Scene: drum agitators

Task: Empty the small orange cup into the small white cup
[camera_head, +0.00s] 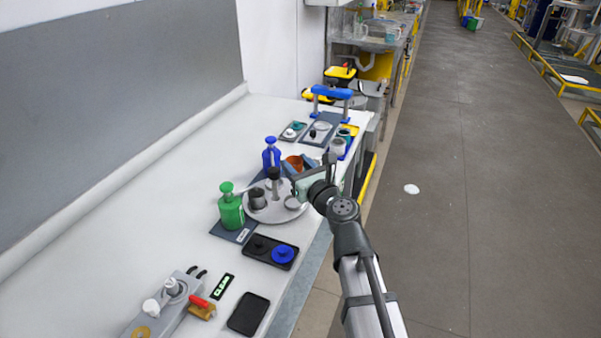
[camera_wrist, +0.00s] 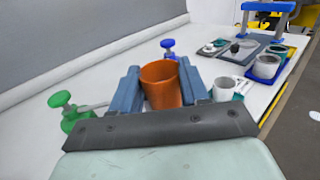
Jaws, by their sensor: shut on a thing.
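The small orange cup (camera_wrist: 161,84) is between the two blue-grey fingers of my gripper (camera_wrist: 164,88) in the wrist view. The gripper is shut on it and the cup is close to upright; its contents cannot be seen. In the head view the orange cup (camera_head: 294,162) shows partly behind my gripper (camera_head: 298,170), over the back of the round tray. A small white cup (camera_wrist: 224,88) stands on the table just right of the gripper in the wrist view. A larger white cup (camera_wrist: 266,67) stands farther right on a blue tray; it also shows in the head view (camera_head: 337,146).
A round tray (camera_head: 262,213) holds a dark cup and a post. A green bottle (camera_head: 231,208) and a blue bottle (camera_head: 271,155) stand beside it. A blue-handled frame (camera_head: 331,95) is at the back. The table's left side is clear.

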